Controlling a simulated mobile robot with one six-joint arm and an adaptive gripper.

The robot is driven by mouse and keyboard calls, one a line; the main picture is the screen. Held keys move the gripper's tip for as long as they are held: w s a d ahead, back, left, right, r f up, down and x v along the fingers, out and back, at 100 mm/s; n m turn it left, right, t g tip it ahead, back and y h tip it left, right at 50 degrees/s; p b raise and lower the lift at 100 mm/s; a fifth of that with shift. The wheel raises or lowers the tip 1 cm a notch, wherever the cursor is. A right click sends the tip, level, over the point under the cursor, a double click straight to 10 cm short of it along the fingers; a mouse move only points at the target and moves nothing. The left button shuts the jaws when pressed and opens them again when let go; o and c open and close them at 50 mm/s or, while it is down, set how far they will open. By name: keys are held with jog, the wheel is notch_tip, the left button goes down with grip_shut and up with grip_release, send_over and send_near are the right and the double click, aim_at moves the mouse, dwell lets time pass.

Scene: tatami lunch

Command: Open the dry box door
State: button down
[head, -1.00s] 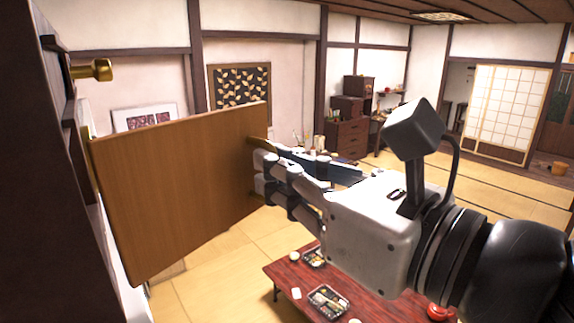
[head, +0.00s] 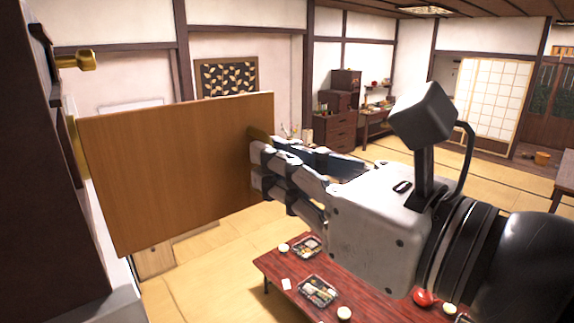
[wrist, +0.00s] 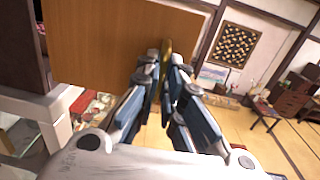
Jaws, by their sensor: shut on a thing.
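The dry box door (head: 170,170) is a plain brown wooden panel at the left of the head view, standing open, swung out from the dark cabinet side at the left edge. In the wrist view the door (wrist: 120,45) fills the upper left. My gripper (head: 262,165) is at the door's free edge. In the wrist view my gripper (wrist: 165,75) has its blue-padded fingers closed on either side of a thin brass handle (wrist: 166,62) on the door. The handle is mostly hidden by the fingers in the head view.
A brass knob (head: 78,61) sticks out above the door at the left. A low red table (head: 275,268) with bento trays and cups stands below my arm. Tatami floor (head: 205,285) lies open between the door and the table. Drawers (head: 335,130) stand at the back wall.

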jog(key=c, duration=1.7)
grip_release()
jog(key=shift+s+a+r, duration=0.15)
jog(key=shift+s+a, duration=0.1)
jog(key=shift+a, duration=0.05)
jog(key=shift+d, duration=0.1)
notch_tip(320, 180, up, 10)
jog(key=shift+f, duration=0.1)
